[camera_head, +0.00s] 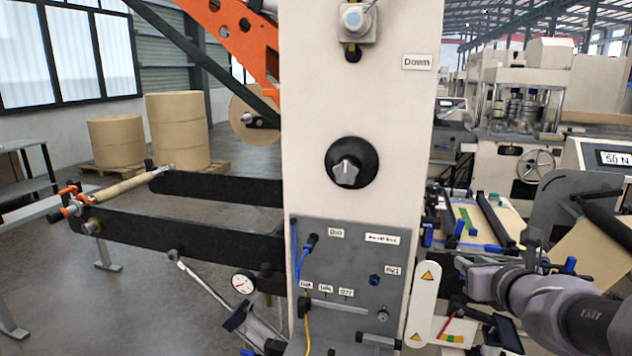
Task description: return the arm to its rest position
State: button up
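My arm (575,315) reaches in from the lower right edge, its grey links lying roughly level. Its far end points left, toward the grey control panel. My gripper (470,280) seems to be the small dark end there, just right of the white machine column. It is small and blends with the dark parts behind it, so its fingers and anything between them cannot be made out. I cannot tell whether it touches anything.
The white column (305,120) with a black knob (351,164) stands in the middle. Below is the grey panel (340,275) with a yellow cable. Black rails (180,235) carry a roller (125,188) at left. A dial gauge (243,284) sits below them. Open floor lies left.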

jog(key=s+a+n+g+y, duration=0.1)
jog(key=s+a+n+y, duration=0.1)
jog(key=a+n, duration=0.45)
jog(key=s+a+n+g+y, duration=0.1)
jog(key=s+a+n+y, duration=0.15)
jog(key=a+n, duration=0.4)
jog(key=s+a+f+n+g+y, duration=0.2)
jog(key=s+a+f+n+g, duration=0.1)
jog(key=s+a+n, duration=0.55)
jog(key=s+d+f+n+g+h+b, duration=0.1)
jog(key=s+f+n+g+h, duration=0.2)
jog(key=s+n, duration=0.7)
jog(key=s+f, duration=0.2)
jog(key=s, duration=0.1)
jog(key=shift+d+f, duration=0.25)
jog(key=shift+f, duration=0.15)
